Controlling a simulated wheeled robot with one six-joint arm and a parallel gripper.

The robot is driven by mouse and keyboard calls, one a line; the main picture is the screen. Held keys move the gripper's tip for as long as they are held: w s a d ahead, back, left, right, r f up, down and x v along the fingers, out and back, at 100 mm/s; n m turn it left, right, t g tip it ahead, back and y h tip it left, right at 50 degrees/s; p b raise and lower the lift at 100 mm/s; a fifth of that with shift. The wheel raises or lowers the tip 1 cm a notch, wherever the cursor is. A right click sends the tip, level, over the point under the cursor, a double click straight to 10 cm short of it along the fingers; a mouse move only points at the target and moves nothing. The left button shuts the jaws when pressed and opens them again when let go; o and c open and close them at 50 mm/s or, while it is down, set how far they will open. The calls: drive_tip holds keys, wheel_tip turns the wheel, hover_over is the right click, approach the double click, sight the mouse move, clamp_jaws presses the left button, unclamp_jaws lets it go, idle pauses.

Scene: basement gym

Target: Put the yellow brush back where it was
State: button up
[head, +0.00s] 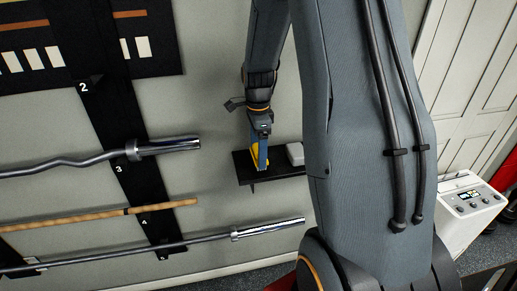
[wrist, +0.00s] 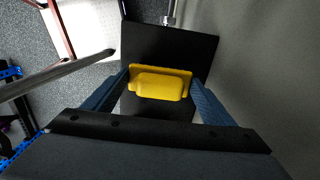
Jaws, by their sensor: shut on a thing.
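The yellow brush (wrist: 158,86) is between the two blue fingers of my gripper (wrist: 160,78) in the wrist view, and the fingers are shut on its sides. In the head view the yellow brush (head: 256,158) shows partly behind the fingers of my gripper (head: 262,160). It is at the small black wall shelf (head: 270,179), towards its left part. The shelf also shows beneath the brush in the wrist view (wrist: 180,48). I cannot tell whether the brush touches the shelf. Its underside is hidden.
A light grey block (head: 295,153) is on the shelf to the right of the brush, partly hidden by my arm. Metal bars (head: 270,229) and a wooden bar (head: 100,214) hang on the wall to the left. A white machine (head: 465,205) stands at the right.

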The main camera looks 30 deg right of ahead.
drive_tip(key=shift+f, duration=0.3)
drive_tip(key=o, duration=1)
wheel_tip(320, 180, up, 11)
drive_tip(key=b, duration=0.3)
drive_tip(key=s+a+f+n, duration=0.4)
drive_tip(key=s+a+n, duration=0.3)
drive_tip(key=n, duration=0.3)
drive_tip(key=s+a+f+n+t, duration=0.1)
drive_tip(key=s+a+f+n, duration=0.3)
drive_tip(key=s+a+n, duration=0.4)
drive_tip(key=n, duration=0.3)
drive_tip(key=shift+f+b, duration=0.3)
drive_tip(key=shift+b, duration=0.05)
